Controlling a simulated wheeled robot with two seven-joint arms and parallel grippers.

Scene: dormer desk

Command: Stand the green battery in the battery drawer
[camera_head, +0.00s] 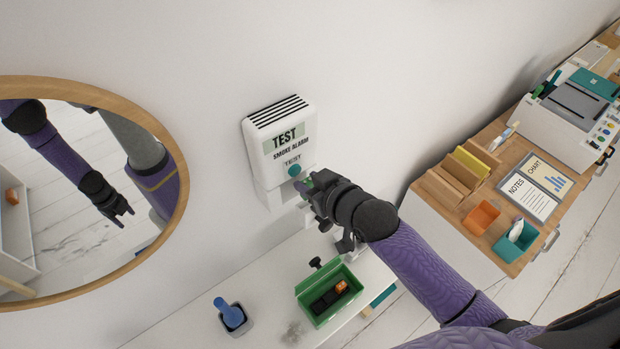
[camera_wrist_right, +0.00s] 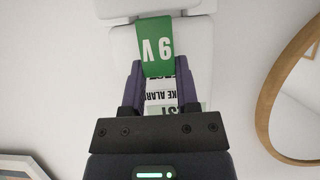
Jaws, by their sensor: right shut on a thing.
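The white smoke alarm (camera_head: 280,140) is on the wall, with a green TEST label and a teal button. Its white battery drawer (camera_head: 272,197) juts out at the bottom, partly hidden by my right gripper. My right gripper (camera_head: 308,187) is shut on the green battery (camera_wrist_right: 155,46), marked 9 V, in front of the alarm's lower part. In the wrist view the battery is between the fingertips, its far end close to a white edge of the drawer (camera_wrist_right: 150,12). I cannot tell whether they touch. My left gripper is not directly in view.
Below, a white surface holds a green box (camera_head: 345,311) with a black and an orange item, and a cup with a blue object (camera_head: 230,316). A round mirror (camera_head: 178,190) hangs left, reflecting my arm. A cluttered wooden desk (camera_head: 480,210) stands right.

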